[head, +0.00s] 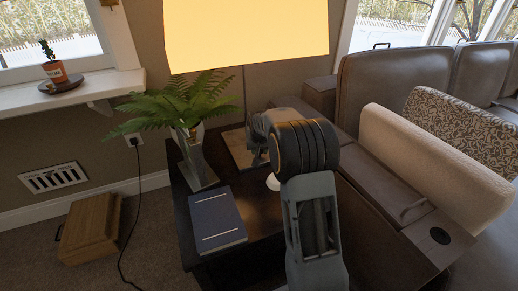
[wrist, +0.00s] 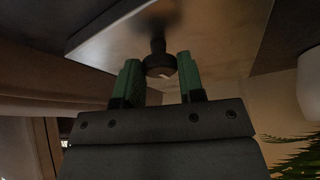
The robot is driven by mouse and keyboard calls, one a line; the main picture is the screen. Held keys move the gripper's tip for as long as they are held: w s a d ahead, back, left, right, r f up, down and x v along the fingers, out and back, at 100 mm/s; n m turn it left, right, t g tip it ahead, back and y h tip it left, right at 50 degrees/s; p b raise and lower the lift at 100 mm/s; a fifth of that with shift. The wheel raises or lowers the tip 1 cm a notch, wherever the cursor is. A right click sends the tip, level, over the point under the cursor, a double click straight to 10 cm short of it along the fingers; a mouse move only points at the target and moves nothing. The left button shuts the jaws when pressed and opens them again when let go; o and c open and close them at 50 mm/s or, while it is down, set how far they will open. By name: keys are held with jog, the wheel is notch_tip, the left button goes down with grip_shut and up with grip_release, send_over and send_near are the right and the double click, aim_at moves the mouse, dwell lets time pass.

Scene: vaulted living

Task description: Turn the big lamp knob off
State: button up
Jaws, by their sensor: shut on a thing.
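The big lamp's shade (head: 248,38) glows warm yellow at the top of the head view. Its thin pole runs down to a square brownish base (head: 237,148) on the dark side table. In the wrist view the underlit lamp base (wrist: 105,38) fills the top, with a dark round knob (wrist: 160,65) on it. My gripper (wrist: 158,74) has its green fingers on either side of this knob, shut on it. In the head view my arm hides the knob and most of my gripper.
A small white object (head: 272,182) is partly hidden by my arm. A brown sofa (head: 395,90) borders the right.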

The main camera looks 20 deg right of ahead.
jog(key=shift+d+r+n+y+p, duration=0.15)
jog(key=shift+n+y+p, duration=0.25)
jog(key=shift+n+p, duration=0.5)
jog(key=shift+n+y, duration=0.4)
jog(key=shift+n, duration=0.6)
jog(key=n, duration=0.1)
jog(key=n+y, duration=0.1)
jog(key=n, duration=0.1)
jog(key=n+y, duration=0.1)
jog(key=n, duration=0.1)
jog(key=shift+d+f+b, duration=0.1)
jog(key=shift+f+b, duration=0.15)
jog(key=shift+b, duration=0.15)
jog(key=n, duration=0.2)
jog(key=n+g+y, duration=0.1)
jog(key=n, duration=0.1)
jog(key=shift+d+r+n+g, duration=0.1)
jog(key=shift+n+g, duration=0.2)
jog(key=shift+n, duration=0.1)
jog(key=shift+w+n+g+y+p, duration=0.1)
jog(key=shift+n+g+y+p, duration=0.2)
jog(key=shift+n, duration=0.6)
jog(key=shift+w+n+g+y+p, duration=0.1)
jog(key=shift+n+g+y+p, duration=0.2)
jog(key=shift+n, duration=0.6)
jog(key=o, duration=0.9)
